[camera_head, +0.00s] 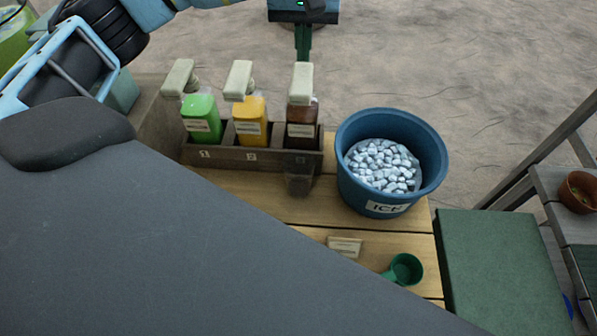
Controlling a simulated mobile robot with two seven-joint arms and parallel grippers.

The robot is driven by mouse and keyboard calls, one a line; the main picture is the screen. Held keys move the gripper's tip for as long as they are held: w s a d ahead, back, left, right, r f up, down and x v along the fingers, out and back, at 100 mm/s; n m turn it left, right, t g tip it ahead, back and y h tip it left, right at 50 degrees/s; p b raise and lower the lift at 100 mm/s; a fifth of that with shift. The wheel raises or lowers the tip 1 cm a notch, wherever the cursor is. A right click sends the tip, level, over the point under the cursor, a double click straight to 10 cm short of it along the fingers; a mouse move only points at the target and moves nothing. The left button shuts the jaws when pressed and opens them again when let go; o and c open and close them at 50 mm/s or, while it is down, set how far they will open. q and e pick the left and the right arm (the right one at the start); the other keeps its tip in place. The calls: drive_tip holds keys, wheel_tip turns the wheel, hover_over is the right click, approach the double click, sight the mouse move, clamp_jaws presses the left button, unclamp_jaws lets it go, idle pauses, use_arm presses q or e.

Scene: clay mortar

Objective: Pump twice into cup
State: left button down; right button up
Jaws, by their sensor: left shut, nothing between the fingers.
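Three pump bottles stand in a numbered rack (207,156): a green one (203,122), a yellow one (250,125) and a dark brown one (301,128), each with a pale pump head. A small dark see-through cup (299,182) stands in front of the brown bottle, below its pump head (301,82). My left gripper (303,58) points down with its green fingers shut and empty. Its tips appear right at or just above the brown bottle's pump head; I cannot tell if they touch. My right gripper is out of view.
A blue ice bucket (430,150) stands right of the rack. A green scoop or cup (404,269) and a small label card (345,246) are near the front. A green board (495,270) is at right. A large grey shape hides the table's lower left.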

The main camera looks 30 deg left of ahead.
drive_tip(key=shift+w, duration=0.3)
use_arm(q)
drive_tip(key=shift+f, duration=0.15)
